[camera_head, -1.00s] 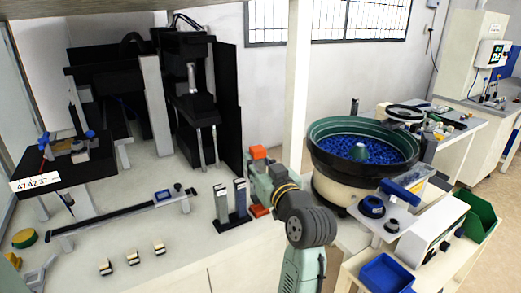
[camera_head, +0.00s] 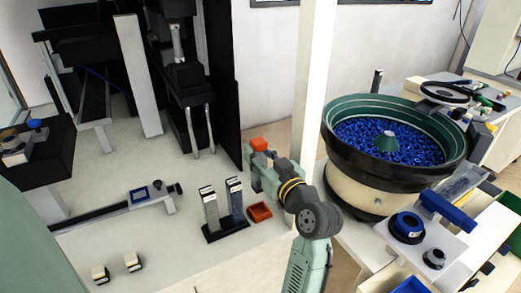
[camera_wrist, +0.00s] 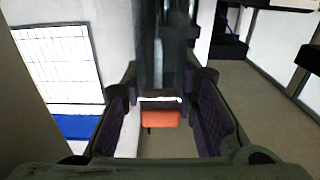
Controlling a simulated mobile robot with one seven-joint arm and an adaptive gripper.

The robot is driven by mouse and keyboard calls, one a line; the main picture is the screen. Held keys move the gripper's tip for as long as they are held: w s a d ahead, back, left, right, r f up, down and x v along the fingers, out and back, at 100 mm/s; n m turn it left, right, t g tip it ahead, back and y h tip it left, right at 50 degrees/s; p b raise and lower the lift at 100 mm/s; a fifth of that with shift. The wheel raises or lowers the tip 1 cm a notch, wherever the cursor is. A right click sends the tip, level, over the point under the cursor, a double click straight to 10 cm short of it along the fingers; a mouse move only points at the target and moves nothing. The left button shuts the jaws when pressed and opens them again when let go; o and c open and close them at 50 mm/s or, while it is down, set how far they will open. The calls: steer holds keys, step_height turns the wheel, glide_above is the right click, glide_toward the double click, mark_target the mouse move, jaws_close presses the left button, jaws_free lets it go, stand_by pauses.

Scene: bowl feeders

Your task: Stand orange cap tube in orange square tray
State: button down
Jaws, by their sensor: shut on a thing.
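My gripper (camera_head: 264,167) is at the left end of my arm, above the back right of the white bench in the head view. An orange block (camera_head: 258,145), which looks like the cap of the orange cap tube, shows at the gripper's far end. In the wrist view, the orange part (camera_wrist: 160,118) lies between the fingers of my gripper (camera_wrist: 160,82), below a dark upright shape. The jaws are shut on the tube; its body is mostly hidden in the head view. The orange square tray (camera_head: 259,211) sits on the bench, below and apart from the gripper, and looks empty.
A black stand (camera_head: 226,233) with two tall pieces is just left of the tray. A black machine (camera_head: 183,80) stands behind. A white post (camera_head: 313,80) and the bowl feeder (camera_head: 395,160) are to the right.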

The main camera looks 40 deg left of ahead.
steer(key=shift+f+b, duration=2.7)
steer(key=shift+f, duration=0.7)
steer(key=shift+s+d+f+b, duration=0.1)
steer(key=shift+f+b, duration=1.3)
steer(key=shift+b, duration=0.1)
stand_by(1.2)
steer(key=c, duration=1.2)
jaws_free()
steer(key=v, duration=1.2)
